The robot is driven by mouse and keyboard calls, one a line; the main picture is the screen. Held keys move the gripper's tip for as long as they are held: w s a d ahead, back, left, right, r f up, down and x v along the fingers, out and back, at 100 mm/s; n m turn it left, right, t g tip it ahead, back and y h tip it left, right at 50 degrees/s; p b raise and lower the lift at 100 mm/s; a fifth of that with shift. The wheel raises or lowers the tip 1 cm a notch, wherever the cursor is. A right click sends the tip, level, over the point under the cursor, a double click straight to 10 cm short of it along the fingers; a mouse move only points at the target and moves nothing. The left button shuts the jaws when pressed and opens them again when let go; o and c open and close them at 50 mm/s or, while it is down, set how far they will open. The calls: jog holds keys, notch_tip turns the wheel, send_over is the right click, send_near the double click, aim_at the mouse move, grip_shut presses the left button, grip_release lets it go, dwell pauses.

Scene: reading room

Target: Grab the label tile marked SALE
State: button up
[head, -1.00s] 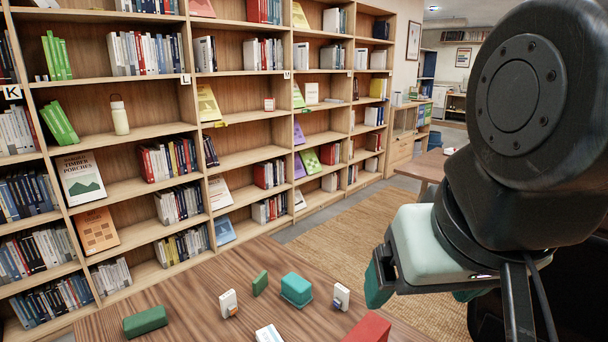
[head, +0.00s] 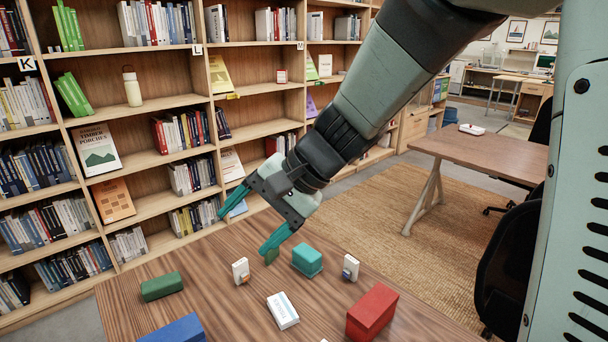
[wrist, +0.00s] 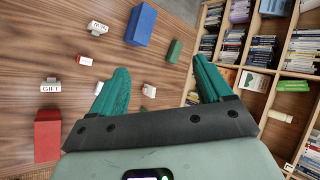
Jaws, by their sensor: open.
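Several small white label tiles are on the wooden table. One stands with an orange part (head: 240,270), one stands with a blue part (head: 350,267), and one lies flat (head: 282,310). Another tile just shows at the bottom edge of the head view (head: 323,340). In the wrist view one tile reads GIFT (wrist: 50,87). A tile near the top (wrist: 97,28) has lettering I cannot read surely. I cannot tell which tile says SALE. My gripper (head: 243,233) is open and empty above the far side of the table; its teal fingers also show in the wrist view (wrist: 160,68).
A teal block (head: 306,260), a red block (head: 371,311), a green block (head: 161,286) and a blue block (head: 175,330) stand among the tiles. A small green block (head: 271,257) is behind my fingertip. Bookshelves (head: 135,130) rise behind the table.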

jog(key=w+a+f+m+y, duration=0.4)
jog(key=w+a+f+y, duration=0.1)
jog(key=w+a, duration=0.25)
jog(key=m+t, duration=1.2)
jog(key=m, duration=0.8)
send_over(242, 266)
notch_tip(242, 266, down, 20)
jog(key=f, duration=0.8)
jog(key=shift+s+d+f, duration=0.15)
jog(key=shift+s+d, duration=0.1)
jog(key=shift+s, duration=0.05)
jog(key=shift+r+x, duration=0.2)
jog(key=shift+x, duration=1.05)
jog(key=shift+w+a, duration=0.1)
jog(key=shift+w, duration=0.1)
jog(key=shift+c, duration=0.4)
